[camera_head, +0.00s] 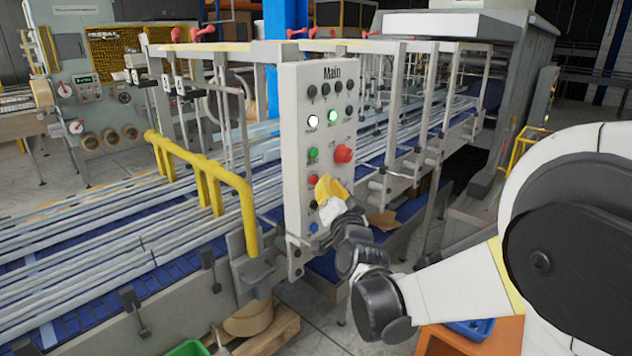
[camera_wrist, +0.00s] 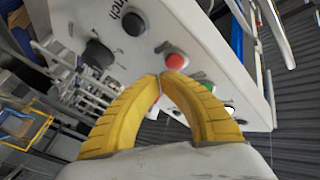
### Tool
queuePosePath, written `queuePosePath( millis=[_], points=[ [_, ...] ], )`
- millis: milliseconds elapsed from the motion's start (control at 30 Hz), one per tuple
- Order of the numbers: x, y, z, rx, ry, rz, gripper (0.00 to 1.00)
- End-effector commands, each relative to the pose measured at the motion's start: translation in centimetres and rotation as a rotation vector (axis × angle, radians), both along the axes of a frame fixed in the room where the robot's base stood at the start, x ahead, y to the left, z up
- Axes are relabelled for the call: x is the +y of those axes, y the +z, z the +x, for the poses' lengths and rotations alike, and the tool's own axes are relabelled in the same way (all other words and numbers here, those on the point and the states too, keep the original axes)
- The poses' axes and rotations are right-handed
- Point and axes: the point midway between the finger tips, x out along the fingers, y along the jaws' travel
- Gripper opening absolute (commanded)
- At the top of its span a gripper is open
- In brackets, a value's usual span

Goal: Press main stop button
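The white control panel marked "Main" (camera_head: 295,85) stands upright in the middle of the head view. A small red button (camera_head: 313,180) sits on its left column, below a green button (camera_head: 313,153). A larger red mushroom button (camera_head: 343,153) is to the right. My gripper (camera_head: 326,184) has yellow fingers just in front of the panel, close right of the small red button. In the wrist view, a red button (camera_wrist: 176,61) is just beyond the fingertips (camera_wrist: 161,76), slightly up and right. The fingertips meet with nothing between them. I cannot tell whether they touch the panel.
A black button (camera_head: 312,204) and a blue button (camera_head: 314,227) sit lower on the panel. A yellow guard rail (camera_head: 205,175) stands left of it, beside a conveyor. A green button (camera_wrist: 205,87) is close to the red one in the wrist view.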

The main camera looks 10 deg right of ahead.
Motion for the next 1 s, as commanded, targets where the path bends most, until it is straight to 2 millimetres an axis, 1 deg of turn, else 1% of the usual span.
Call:
queuePosePath(
  millis=[133,1000],
  points=[
    [0.34,-0.06,0.41,-0.001,0.001,0.002,0.0],
    [0.71,-0.02,0.96,0.0,0.0,0.001,0.0]
  ],
)
